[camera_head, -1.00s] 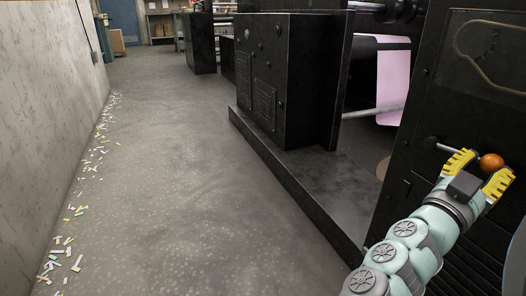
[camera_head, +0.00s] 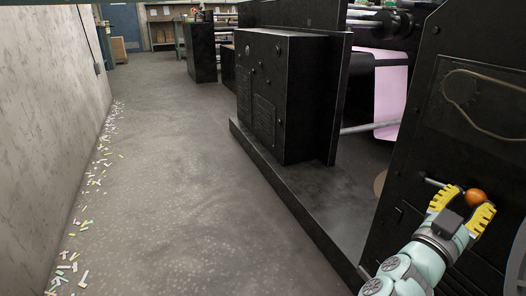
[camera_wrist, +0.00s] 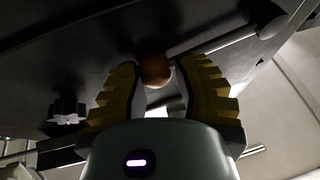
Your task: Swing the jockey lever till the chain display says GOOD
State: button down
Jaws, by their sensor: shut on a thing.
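The jockey lever ends in an orange ball knob (camera_head: 477,197) on a short metal rod, on the dark machine panel at the right of the head view. My gripper (camera_head: 463,203) has its yellow ridged fingers on either side of the knob and is shut on it. In the wrist view the knob (camera_wrist: 156,70) sits between the two yellow fingertips (camera_wrist: 158,80). The chain (camera_head: 485,112) shows as a pale loop behind a dark window above the lever. I cannot make out a chain display or any reading.
A black machine cabinet (camera_head: 283,95) stands on a low dark plinth (camera_head: 300,195) left of the panel. A pink web (camera_head: 390,95) hangs behind. The grey floor (camera_head: 180,200) is open, with paper scraps (camera_head: 88,205) along the left wall (camera_head: 50,110).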

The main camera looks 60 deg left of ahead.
jog(key=shift+a+f+n+y, duration=0.4)
jog(key=shift+a+f+y, duration=0.1)
jog(key=shift+y, duration=0.1)
jog(key=c, duration=1.1)
grip_release()
jog(key=o, duration=0.5)
jog(key=shift+w+a+r, duration=0.15)
jog(key=shift+a+r, duration=0.2)
jog(key=shift+a, duration=0.4)
jog(key=o, duration=0.6)
jog(key=shift+w+d+r+m+h, duration=0.2)
jog(key=shift+d+m+h, duration=0.1)
jog(key=shift+h, duration=0.1)
jog(key=shift+s, duration=0.1)
jog(key=v, duration=1.2)
jog(key=shift+r, duration=0.1)
